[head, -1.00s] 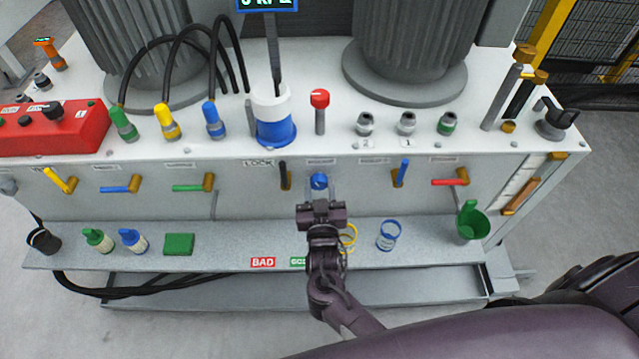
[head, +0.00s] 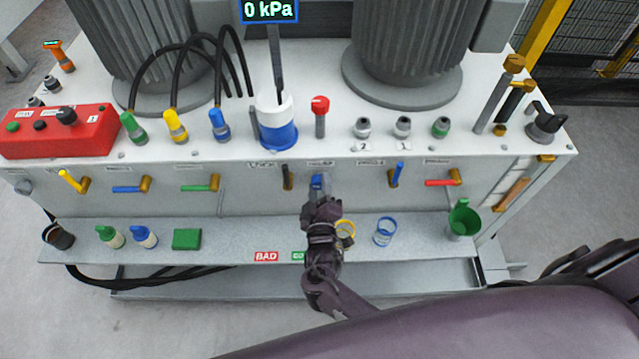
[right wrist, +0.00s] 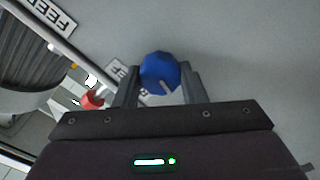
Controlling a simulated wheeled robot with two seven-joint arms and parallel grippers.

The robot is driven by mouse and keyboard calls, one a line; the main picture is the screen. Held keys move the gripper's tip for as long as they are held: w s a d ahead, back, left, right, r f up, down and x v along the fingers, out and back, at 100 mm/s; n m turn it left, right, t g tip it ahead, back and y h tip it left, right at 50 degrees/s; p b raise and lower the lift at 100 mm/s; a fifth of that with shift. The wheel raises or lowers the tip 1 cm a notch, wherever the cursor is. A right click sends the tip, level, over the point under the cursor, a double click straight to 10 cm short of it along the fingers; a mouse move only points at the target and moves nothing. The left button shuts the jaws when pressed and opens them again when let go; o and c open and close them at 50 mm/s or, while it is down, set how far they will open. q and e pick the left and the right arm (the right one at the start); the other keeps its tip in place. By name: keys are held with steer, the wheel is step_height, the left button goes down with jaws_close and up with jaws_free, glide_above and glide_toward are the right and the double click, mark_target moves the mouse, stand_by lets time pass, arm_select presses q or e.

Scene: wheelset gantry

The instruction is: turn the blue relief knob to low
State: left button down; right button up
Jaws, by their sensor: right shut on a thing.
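The blue relief knob (head: 317,182) is on the front panel of the white bench, under a small label. It also shows in the right wrist view (right wrist: 160,72), with a pale pointer mark on its face. My right gripper (head: 319,190) reaches up to the panel from below. In the right wrist view its two fingers (right wrist: 160,88) stand on either side of the knob, shut on it. In the head view the gripper hides part of the knob. My left gripper is not in view.
Black (head: 287,177) and blue (head: 394,175) levers flank the knob. A shelf below carries yellow (head: 345,230) and blue (head: 385,232) rings and a green cup (head: 463,218). A display (head: 269,10) above reads 0 kPa.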

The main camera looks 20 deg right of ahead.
steer(key=shift+n, duration=0.9)
steer(key=shift+p, duration=0.3)
steer(key=o, duration=1)
steer(key=v, duration=0.7)
steer(key=shift+s+a, duration=0.2)
steer(key=shift+s, duration=0.15)
